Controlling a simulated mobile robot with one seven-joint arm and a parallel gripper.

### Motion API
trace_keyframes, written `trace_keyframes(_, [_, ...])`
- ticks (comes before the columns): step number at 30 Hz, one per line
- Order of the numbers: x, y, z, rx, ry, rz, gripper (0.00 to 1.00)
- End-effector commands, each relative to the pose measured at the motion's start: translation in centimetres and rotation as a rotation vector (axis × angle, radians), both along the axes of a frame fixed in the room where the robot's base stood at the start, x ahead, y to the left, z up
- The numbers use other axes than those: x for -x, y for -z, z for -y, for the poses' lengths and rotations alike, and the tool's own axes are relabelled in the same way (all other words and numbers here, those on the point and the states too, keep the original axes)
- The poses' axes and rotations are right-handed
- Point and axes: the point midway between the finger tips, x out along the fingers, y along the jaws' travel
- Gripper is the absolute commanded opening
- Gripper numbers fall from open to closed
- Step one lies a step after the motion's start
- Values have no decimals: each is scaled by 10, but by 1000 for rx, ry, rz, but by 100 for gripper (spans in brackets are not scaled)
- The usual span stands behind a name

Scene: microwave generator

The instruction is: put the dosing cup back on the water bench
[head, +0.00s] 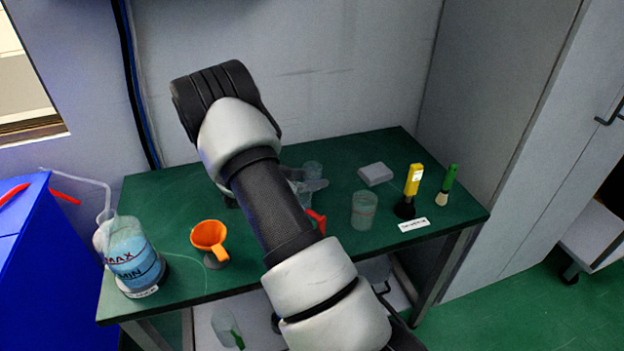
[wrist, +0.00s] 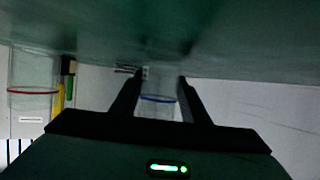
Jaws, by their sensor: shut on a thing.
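A clear cup with a blue ring (wrist: 158,108), which I take for the dosing cup, is between the two fingers of my gripper (wrist: 155,88) in the wrist view. My gripper is shut on it. In the head view my gripper (head: 308,186) is low over the back middle of the green bench (head: 400,150), mostly hidden by my arm. A clear cup (head: 312,169) shows just behind the fingers there. I cannot tell whether the cup's base touches the bench top.
A clear beaker (head: 364,211) stands right of my gripper. Yellow-handled (head: 413,180) and green-handled (head: 447,184) brushes and a small grey box (head: 375,173) are at right. An orange funnel (head: 209,237) and a jug of blue liquid (head: 134,255) are at left. A wall closes the back.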

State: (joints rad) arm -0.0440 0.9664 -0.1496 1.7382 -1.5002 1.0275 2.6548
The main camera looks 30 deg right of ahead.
Motion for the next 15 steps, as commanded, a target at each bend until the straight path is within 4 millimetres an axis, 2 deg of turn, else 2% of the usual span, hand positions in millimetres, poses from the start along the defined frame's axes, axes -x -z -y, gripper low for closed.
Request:
trace_keyframes(7, [0,5,0,0,0,1,16])
trace_keyframes(8, [0,3,0,0,1,0,44])
trace_keyframes(9, [0,3,0,0,1,0,51])
trace_keyframes(11, [0,3,0,0,1,0,60])
trace_keyframes(15, [0,3,0,0,1,0,60])
